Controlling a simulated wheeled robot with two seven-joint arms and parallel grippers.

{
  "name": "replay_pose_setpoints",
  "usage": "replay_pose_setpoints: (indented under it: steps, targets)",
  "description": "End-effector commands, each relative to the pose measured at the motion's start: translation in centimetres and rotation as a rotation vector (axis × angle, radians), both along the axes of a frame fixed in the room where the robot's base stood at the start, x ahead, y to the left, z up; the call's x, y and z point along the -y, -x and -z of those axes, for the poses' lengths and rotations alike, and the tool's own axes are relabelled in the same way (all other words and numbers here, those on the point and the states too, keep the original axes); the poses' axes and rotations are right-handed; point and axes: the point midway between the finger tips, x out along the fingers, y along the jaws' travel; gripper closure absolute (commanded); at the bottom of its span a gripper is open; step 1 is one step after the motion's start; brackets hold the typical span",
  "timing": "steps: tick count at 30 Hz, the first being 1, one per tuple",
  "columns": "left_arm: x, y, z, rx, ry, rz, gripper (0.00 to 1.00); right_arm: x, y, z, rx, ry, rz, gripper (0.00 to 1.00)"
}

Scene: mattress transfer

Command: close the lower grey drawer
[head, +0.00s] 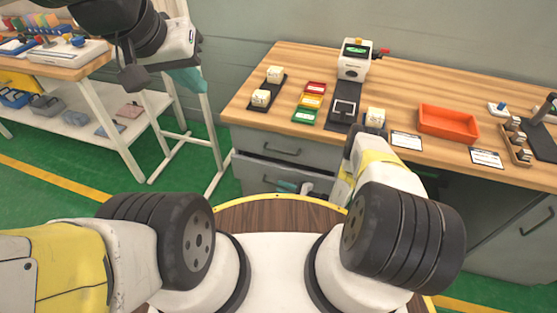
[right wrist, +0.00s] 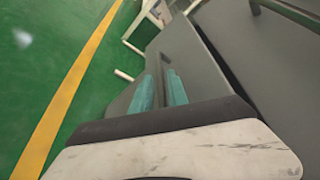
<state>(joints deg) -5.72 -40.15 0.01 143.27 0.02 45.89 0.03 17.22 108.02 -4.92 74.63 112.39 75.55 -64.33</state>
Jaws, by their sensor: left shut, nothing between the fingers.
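The lower grey drawer (head: 256,176) is in the cabinet under the wooden worktop in the head view. It stands out a little from the cabinet front, below the upper drawer (head: 272,144). My right gripper (head: 294,188) is low in front of the lower drawer, close to its handle area; contact cannot be told. Its teal fingers (right wrist: 158,92) show side by side in the right wrist view against a grey surface, with a narrow strip between them. Whether they hold anything is unclear. My left gripper (head: 187,80) is shut and empty, raised at the upper left, away from the drawer.
The worktop (head: 245,101) holds an orange tray (head: 447,122), small coloured trays (head: 311,101) and a device with a green screen (head: 355,58). A white-legged table (head: 115,120) stands at the left. Green floor lies between it and the cabinet.

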Motion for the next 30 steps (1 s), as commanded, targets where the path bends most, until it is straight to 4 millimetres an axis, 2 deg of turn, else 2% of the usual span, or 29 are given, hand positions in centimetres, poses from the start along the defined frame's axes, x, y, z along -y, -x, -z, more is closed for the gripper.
replay_pose_setpoints:
  steps: [6,15,18,30]
  targets:
    - [0.0,0.0,0.0,0.000,-0.001,0.001,1.00,-1.7,-1.3,0.4,0.001,0.000,-0.001,0.80]
    - [0.0,0.0,0.0,0.000,-0.001,0.001,1.00,-1.9,-1.4,0.5,0.000,0.000,0.000,0.80]
    - [0.0,0.0,0.0,0.001,0.000,0.001,1.00,-1.9,-1.4,0.5,0.000,0.000,0.000,1.00]
    - [0.0,0.0,0.0,0.000,-0.001,0.001,1.00,-1.9,-1.4,0.5,-0.001,0.001,-0.001,1.00]
